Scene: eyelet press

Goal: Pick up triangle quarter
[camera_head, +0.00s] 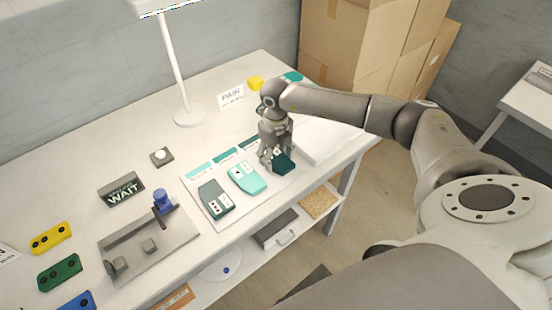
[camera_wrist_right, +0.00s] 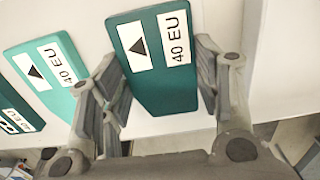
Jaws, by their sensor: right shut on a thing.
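A dark teal quarter (camera_head: 284,164) with a white triangle label and a "40 EU" label stands between my right gripper's fingers; it fills the middle of the right wrist view (camera_wrist_right: 160,90). My right gripper (camera_head: 272,163) is shut on this quarter, with a finger on each side in the wrist view (camera_wrist_right: 160,75). I cannot tell whether the quarter is clear of the tray. A light mint quarter (camera_head: 247,179) lies beside it, also with a triangle and "40 EU" in the wrist view (camera_wrist_right: 48,72). My left gripper is out of view.
A dark grey-green quarter (camera_head: 215,199) lies left of the mint one on the white tray (camera_head: 232,217). A press fixture (camera_head: 150,245) with a blue knob stands further left, near a WAIT sign (camera_head: 121,189). A lamp (camera_head: 188,115) stands behind. Cardboard boxes (camera_head: 365,45) are at the back right.

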